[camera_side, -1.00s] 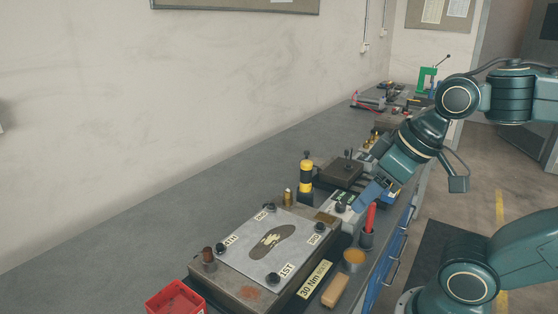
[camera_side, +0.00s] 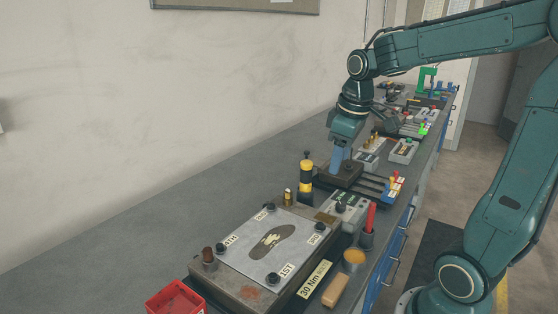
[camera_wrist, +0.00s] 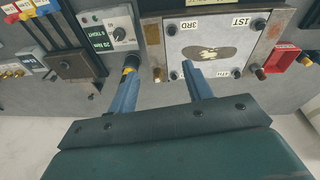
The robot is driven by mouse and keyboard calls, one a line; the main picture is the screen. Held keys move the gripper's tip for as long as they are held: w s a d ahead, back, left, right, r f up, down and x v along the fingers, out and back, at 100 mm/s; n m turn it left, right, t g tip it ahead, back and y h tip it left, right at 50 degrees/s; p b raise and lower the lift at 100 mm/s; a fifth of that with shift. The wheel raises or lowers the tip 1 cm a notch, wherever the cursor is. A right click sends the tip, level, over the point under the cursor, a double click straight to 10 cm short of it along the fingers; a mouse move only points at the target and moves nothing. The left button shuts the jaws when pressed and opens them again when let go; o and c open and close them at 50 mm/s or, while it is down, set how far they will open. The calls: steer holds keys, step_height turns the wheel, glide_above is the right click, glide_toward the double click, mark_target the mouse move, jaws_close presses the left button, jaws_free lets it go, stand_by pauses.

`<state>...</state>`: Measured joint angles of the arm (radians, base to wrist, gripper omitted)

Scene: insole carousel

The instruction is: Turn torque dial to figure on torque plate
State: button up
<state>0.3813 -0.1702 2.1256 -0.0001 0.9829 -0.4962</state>
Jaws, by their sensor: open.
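The torque dial is a dark knob (camera_side: 341,206) on a grey box (camera_side: 352,214) at the right end of the insole plate. In the wrist view the knob (camera_wrist: 118,33) sits beside a green display (camera_wrist: 98,41) that seems to read 20 Nm. The torque plate (camera_side: 315,279), a pale label on the front of the fixture, reads 30 Nm with smaller text after it. My gripper (camera_side: 338,168) is open and empty, away from the knob, by the dark block behind the dial box. In the wrist view its fingers (camera_wrist: 158,72) are spread apart.
A yellow-and-black post (camera_side: 306,176) stands near my gripper. The insole plate (camera_side: 250,258) has dark knobs at its corners. A red-handled tool (camera_side: 370,218) stands in a holder right of the dial box. A red bin (camera_side: 175,298) is in front. The bench on the left is clear.

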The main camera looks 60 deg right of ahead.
steer(key=g, duration=0.2)
glide_above(342, 204)
step_height(342, 204, down, 6)
steer(key=shift+f+n+y, duration=0.25)
steer(key=shift+n+y, duration=0.15)
steer(key=shift+f, duration=0.1)
steer(key=shift+f, duration=6.8)
steer(key=c, duration=1)
